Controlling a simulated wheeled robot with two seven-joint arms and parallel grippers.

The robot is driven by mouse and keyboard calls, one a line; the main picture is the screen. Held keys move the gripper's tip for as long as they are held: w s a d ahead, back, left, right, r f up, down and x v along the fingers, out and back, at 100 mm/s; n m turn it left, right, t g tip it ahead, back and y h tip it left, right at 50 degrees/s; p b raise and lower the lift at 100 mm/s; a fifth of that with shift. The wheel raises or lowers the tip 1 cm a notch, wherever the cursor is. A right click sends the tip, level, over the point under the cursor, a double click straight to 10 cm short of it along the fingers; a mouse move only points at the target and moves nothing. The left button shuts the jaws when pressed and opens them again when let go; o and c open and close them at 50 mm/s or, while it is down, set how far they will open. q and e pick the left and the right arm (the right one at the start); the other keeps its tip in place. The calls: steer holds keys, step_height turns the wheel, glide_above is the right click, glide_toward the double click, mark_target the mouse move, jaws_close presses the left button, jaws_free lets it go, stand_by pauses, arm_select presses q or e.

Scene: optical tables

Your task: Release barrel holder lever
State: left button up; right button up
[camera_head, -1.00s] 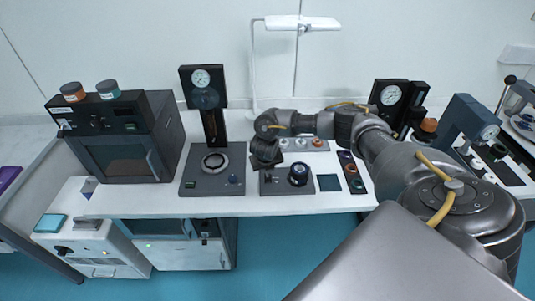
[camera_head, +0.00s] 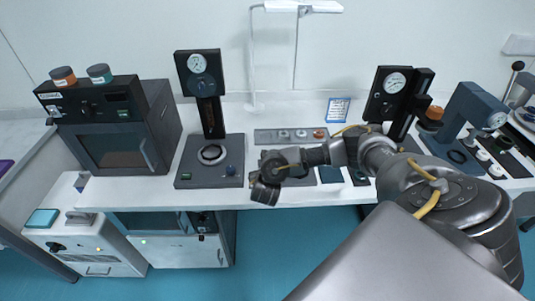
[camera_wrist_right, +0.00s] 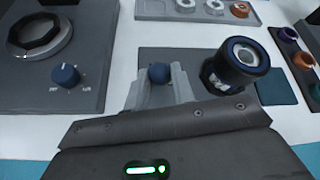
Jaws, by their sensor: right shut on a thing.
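In the right wrist view the barrel holder is a dark grey plate (camera_wrist_right: 193,59) carrying a dark upright barrel with a blue-ringed lens (camera_wrist_right: 243,56) on its right side. The lever's round blue knob (camera_wrist_right: 159,73) sits between the fingertips of my right gripper (camera_wrist_right: 160,88), which is shut on it. The lever's shaft is hidden by the fingers. In the head view my right gripper (camera_head: 262,192) is over the table's front edge area, and my arm covers most of the holder and its barrel. My left gripper is in neither view.
Left of the holder stands a dark gauge station (camera_head: 205,172) with a ring and a blue dial. A grey tray of small parts (camera_head: 290,135) lies behind. A dark strip of coloured rings (camera_wrist_right: 301,60) and a dark teal pad (camera_wrist_right: 275,88) lie to the right.

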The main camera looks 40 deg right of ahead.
steer(key=shift+f, duration=0.1)
stand_by(0.3)
steer(key=o, duration=1)
steer(key=shift+s+a, duration=0.1)
steer(key=shift+a, duration=0.05)
steer(key=p+v, duration=0.3)
steer(key=v, duration=0.7)
steer(key=shift+s+a+p, duration=0.1)
steer(key=shift+s+p, duration=0.15)
steer(key=shift+p, duration=0.05)
